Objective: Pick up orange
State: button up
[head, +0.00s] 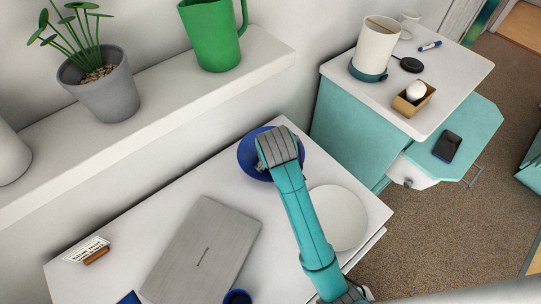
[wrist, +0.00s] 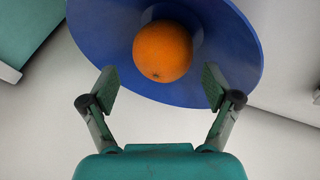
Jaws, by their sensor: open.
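The orange (wrist: 163,51) rests in a blue bowl or dish (wrist: 88,32) in the wrist view. My gripper (wrist: 160,85) is open and empty, with its two fingers spread on the near side of the orange. The fingertips overlap the near rim of the blue dish in the picture; I cannot tell whether they touch it. In the head view the blue dish (head: 246,158) sits on the white table, partly covered by my arm. The orange is hidden there behind my arm.
A white round plate (head: 338,217) lies right of my arm. A grey laptop (head: 203,252) and a small sign (head: 87,250) are on the left of the table (head: 160,210). A shelf (head: 160,95) with a green jug (head: 212,35) and potted plant (head: 104,92) runs behind.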

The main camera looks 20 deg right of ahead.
jog(key=shift+s+x, duration=0.2)
jog(key=shift+x, duration=2.6)
jog(key=shift+f, duration=0.1)
jog(key=c, duration=1.1)
